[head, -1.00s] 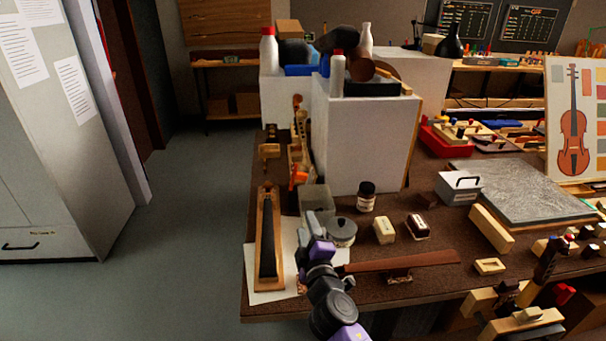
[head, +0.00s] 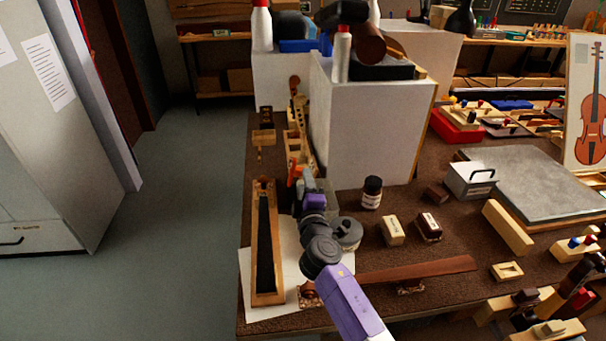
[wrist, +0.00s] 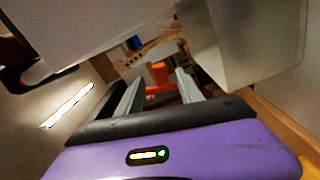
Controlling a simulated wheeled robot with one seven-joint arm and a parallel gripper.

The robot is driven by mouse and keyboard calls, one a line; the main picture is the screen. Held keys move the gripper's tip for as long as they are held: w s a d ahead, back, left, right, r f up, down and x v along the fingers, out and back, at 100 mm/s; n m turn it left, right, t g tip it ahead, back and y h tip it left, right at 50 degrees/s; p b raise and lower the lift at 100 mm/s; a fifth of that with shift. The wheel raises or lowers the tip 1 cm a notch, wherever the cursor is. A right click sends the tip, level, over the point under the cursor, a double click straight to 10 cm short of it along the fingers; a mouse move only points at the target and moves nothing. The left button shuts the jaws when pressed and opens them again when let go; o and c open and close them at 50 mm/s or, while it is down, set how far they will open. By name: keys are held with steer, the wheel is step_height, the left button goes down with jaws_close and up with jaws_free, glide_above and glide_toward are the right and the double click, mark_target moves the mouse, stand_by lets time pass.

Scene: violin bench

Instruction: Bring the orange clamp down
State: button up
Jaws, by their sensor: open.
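The orange clamp (head: 294,174) is a small orange shape at the foot of the wooden pieces left of the white block, partly hidden by my gripper in the head view. In the wrist view its orange part (wrist: 160,90) shows beyond and between my fingertips. My gripper (head: 307,178) reaches forward over the left part of the bench, close to the clamp. In the wrist view my gripper (wrist: 158,84) has its two fingers apart with nothing clearly between them. Whether a finger touches the clamp cannot be told.
A translucent grey box (wrist: 228,45) stands close on the right in the wrist view. The tall white block (head: 370,130) is behind. A round grey tin (head: 348,232), a dark bottle (head: 372,193) and a framed black strip (head: 265,245) are nearby. Floor is free left of the bench.

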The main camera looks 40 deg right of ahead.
mark_target(297, 173)
steer(key=shift+x, duration=2)
steer(key=shift+c, duration=0.4)
jaws_close()
